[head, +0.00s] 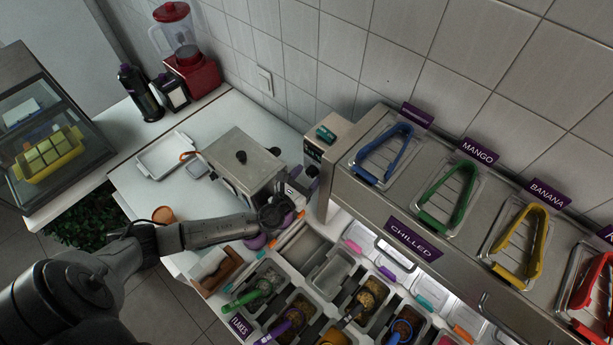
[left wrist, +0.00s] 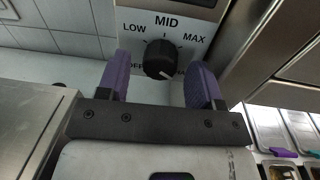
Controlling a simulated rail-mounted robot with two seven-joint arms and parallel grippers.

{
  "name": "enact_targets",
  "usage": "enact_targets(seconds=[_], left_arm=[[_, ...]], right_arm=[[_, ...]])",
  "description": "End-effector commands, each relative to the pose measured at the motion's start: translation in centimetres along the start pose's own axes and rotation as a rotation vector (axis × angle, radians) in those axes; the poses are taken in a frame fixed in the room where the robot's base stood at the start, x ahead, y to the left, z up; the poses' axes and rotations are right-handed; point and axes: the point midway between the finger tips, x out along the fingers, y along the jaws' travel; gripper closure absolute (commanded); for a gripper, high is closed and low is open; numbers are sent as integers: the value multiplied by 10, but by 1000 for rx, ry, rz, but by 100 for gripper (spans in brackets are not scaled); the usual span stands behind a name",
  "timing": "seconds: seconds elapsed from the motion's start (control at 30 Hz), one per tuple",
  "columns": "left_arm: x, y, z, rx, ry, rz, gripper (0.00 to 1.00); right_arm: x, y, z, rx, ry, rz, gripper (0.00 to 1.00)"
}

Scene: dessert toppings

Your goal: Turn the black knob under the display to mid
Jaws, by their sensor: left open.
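The black knob (left wrist: 160,60) shows in the left wrist view on a light panel (left wrist: 205,33) printed with LOW, MID, MAX and a partly hidden OFF. A pale mark on the knob's face points to the lower right, away from MID at the top. My left gripper (left wrist: 161,82) is open, with one purple finger to the left of the knob and one to its right. Gaps show between the knob and both fingers. In the head view my left gripper (head: 303,182) is by the front of the control box (head: 340,136); the knob cannot be clearly made out there. My right gripper is not in view.
A steel lidded container (head: 240,165) stands left of my left gripper. The chilled shelf (head: 410,222) with coloured tongs runs to the right. Topping bins (head: 330,275) lie below, close to the forearm. A red blender (head: 190,70) stands at the back left.

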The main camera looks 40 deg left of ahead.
Motion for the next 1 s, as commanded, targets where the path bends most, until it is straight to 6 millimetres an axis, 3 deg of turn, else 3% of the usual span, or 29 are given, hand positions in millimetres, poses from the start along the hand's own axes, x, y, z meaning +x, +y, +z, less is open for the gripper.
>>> enact_targets(seconds=[0.27, 0.77, 1.0], left_arm=[[0, 0, 0, 0, 0, -1, 41], [0, 0, 0, 0, 0, 0, 89], [0, 0, -1, -26, 2, -1, 89]], right_arm=[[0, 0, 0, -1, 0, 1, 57], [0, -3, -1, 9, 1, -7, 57], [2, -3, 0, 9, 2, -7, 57]])
